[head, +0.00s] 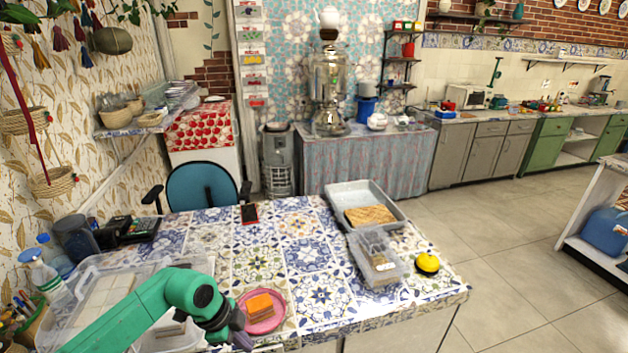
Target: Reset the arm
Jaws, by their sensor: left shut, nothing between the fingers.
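My left arm comes in green from the bottom left and bends downward over the near edge of the tiled table (205,240). My left gripper (241,338) hangs at the near edge, just left of and below a pink plate (278,322) with an orange-and-brown square piece (260,305) on it. The gripper is shut and empty; its fingertips are small and partly hidden by the wrist. My right arm and right gripper are out of view.
A clear plastic box (85,330) lies under and behind my left arm. A grey tray (336,193), a clear container (392,275) and a yellow round object (428,263) stand at the table's right. The table's middle is clear. A blue chair (200,186) stands behind it.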

